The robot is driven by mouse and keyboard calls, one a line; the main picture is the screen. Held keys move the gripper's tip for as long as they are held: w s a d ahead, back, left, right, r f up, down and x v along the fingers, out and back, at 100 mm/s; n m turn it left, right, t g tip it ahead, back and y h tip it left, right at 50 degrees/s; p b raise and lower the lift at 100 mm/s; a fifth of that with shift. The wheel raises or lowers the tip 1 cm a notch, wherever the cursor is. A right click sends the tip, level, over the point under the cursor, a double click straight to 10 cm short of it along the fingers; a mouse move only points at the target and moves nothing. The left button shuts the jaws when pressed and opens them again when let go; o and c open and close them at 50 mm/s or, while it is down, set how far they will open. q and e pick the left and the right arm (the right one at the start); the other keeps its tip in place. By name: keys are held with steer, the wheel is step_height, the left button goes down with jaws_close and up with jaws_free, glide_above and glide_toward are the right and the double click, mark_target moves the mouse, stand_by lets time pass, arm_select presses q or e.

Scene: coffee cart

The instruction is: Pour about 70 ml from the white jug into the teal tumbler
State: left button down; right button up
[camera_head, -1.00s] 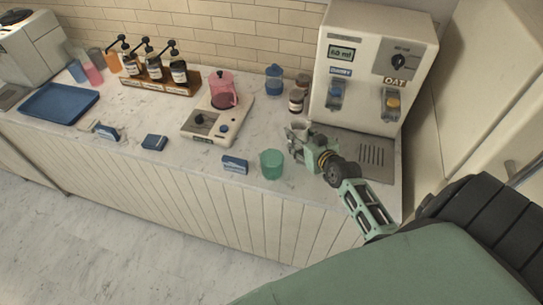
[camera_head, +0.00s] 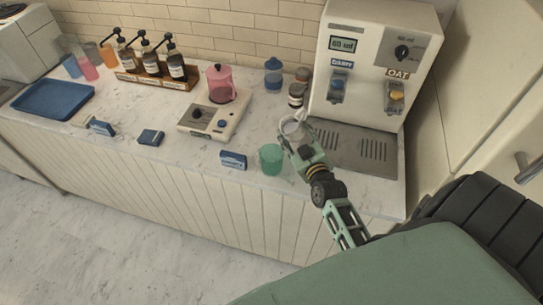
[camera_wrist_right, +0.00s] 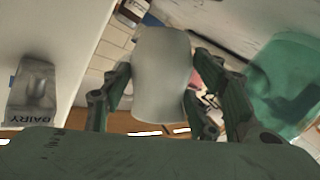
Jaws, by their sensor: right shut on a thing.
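The white jug (camera_head: 292,127) is held in my right gripper (camera_head: 289,139), just above and right of the teal tumbler in the head view. In the right wrist view the pale jug (camera_wrist_right: 162,75) sits between the two green fingers (camera_wrist_right: 165,95), which are shut on it. The teal tumbler (camera_head: 271,159) stands upright near the counter's front edge. It also shows at the right of the wrist view (camera_wrist_right: 288,80), beside the fingers. I cannot see the jug's contents or any stream. My left gripper is not in view.
The milk dispenser (camera_head: 368,62) with its drip tray (camera_head: 352,150) stands right of the jug. A blue-faced label block (camera_head: 233,160) sits left of the tumbler. Behind are a scale with a pink pitcher (camera_head: 221,84), jars (camera_head: 297,94) and a blue lidded cup (camera_head: 273,75).

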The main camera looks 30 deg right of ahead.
mark_target(295, 133)
steer(key=shift+n+t+h, duration=0.3)
steer(key=shift+n+t, duration=0.2)
steer(key=shift+n, duration=0.2)
steer(key=r+p, duration=0.1)
steer(key=r, duration=0.2)
steer(key=a+r+p, duration=0.1)
steer(key=r, duration=0.2)
steer(key=shift+s+a+p, duration=0.15)
steer(key=shift+s+p, duration=0.05)
steer(key=shift+p, duration=0.1)
step_height(295, 133, down, 4)
steer(key=n+t+b, duration=0.1)
steer(key=n+b, duration=0.1)
steer(key=b, duration=0.7)
steer(key=shift+r+n+t, duration=0.2)
steer(key=shift+n+t, duration=0.1)
steer(key=shift+f+b, duration=0.15)
steer(key=shift+b, duration=0.5)
steer(key=shift+r+n, duration=0.25)
steer(key=shift+n, duration=0.05)
steer(key=shift+r+t+b, duration=0.2)
steer(key=shift+t+b, duration=0.1)
steer(key=shift+b, duration=0.05)
steer(key=shift+r+n+t+b, duration=0.3)
steer(key=shift+r+n+b, duration=0.35)
steer(key=shift+n, duration=0.15)
steer(key=shift+r+b, duration=0.2)
steer(key=shift+b, duration=0.15)
